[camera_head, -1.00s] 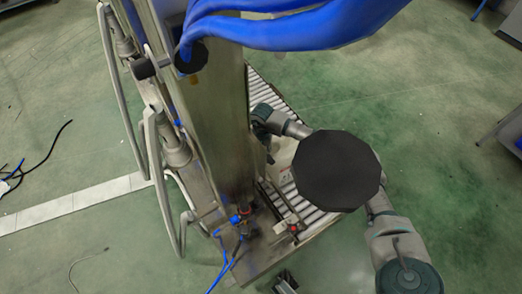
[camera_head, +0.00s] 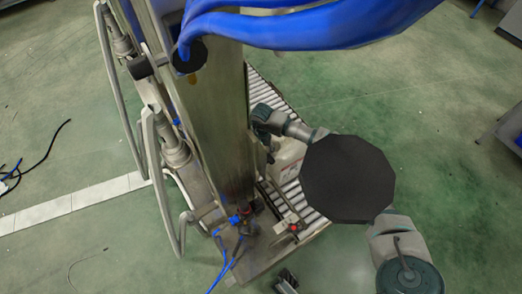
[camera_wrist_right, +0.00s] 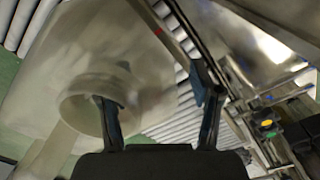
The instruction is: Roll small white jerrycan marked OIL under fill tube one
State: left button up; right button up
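The white jerrycan (camera_head: 288,154) stands on the roller conveyor beside the steel column in the head view, partly hidden by my right arm. Its OIL marking cannot be read. In the right wrist view the pale can body (camera_wrist_right: 60,50) fills the upper left, with its round neck (camera_wrist_right: 72,108) near the fingers. My right gripper (camera_wrist_right: 158,95) is open. Its left finger overlaps the neck opening; contact cannot be told. Its right finger is apart from the can, over the conveyor side. A dark gripper-like part (camera_head: 286,281) shows at the bottom edge of the head view; I cannot tell whether it is my left gripper.
The steel column (camera_head: 215,120) stands left of the conveyor (camera_head: 262,90), with thick blue hoses (camera_head: 290,28) overhead. A metal guide rail (camera_wrist_right: 170,35) runs along the rollers. Bent grey tubes (camera_head: 152,150) stand at the left. Green floor is free to the right.

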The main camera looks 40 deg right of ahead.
jog(key=shift+r, duration=0.2)
jog(key=shift+r, duration=0.2)
notch_tip(320, 180, up, 11)
jog(key=shift+r, duration=0.15)
